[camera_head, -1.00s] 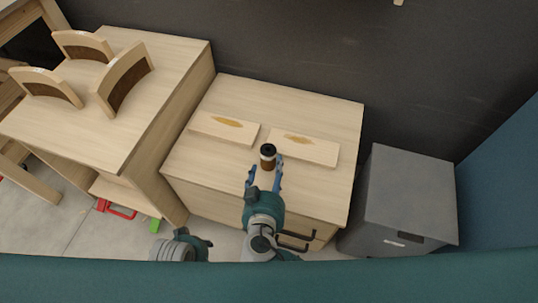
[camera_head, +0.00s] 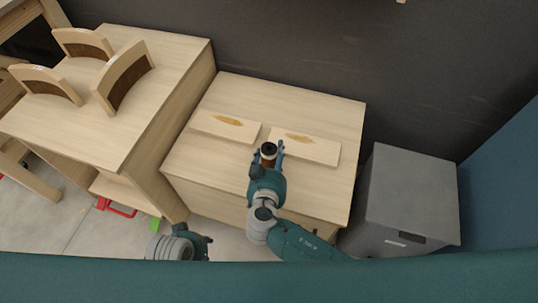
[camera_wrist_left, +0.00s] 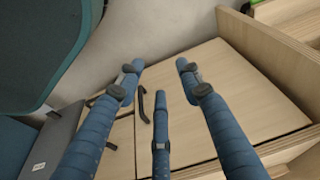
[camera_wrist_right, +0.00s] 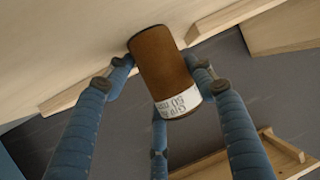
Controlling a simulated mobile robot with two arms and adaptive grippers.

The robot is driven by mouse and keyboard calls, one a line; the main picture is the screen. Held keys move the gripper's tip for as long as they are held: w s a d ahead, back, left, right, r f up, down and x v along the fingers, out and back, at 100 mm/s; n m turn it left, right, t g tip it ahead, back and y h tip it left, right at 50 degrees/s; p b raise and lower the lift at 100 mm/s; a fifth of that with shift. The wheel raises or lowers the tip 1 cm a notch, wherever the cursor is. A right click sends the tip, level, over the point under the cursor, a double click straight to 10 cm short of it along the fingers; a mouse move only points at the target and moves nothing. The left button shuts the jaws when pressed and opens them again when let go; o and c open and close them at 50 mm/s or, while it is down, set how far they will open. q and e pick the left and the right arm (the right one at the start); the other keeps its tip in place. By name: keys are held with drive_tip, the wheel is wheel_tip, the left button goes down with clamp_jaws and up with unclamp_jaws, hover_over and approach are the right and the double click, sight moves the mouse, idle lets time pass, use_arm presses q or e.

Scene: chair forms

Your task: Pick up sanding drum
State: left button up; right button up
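The sanding drum (camera_head: 268,150), a brown cylinder with a dark top, stands upright on the light wooden cabinet near its front middle. In the right wrist view the sanding drum (camera_wrist_right: 162,68) shows its brown side and a white printed band. My right gripper (camera_head: 268,158) is at the drum, with fingers on both sides of it; in its wrist view the fingertips (camera_wrist_right: 157,62) lie close against its sides. Whether they press on it is unclear. My left gripper (camera_head: 207,246) is low in front of the cabinet; its fingers (camera_wrist_left: 160,66) are spread and empty.
Two pale boards with yellowish marks, a left one (camera_head: 222,128) and a right one (camera_head: 312,149), lie behind the drum. A taller table (camera_head: 150,100) with several chair backs stands left. A grey cabinet (camera_head: 412,195) stands right. The cabinet top's back (camera_head: 290,95) is clear.

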drive_tip(key=c, duration=0.4)
drive_tip(key=shift+r, duration=0.1)
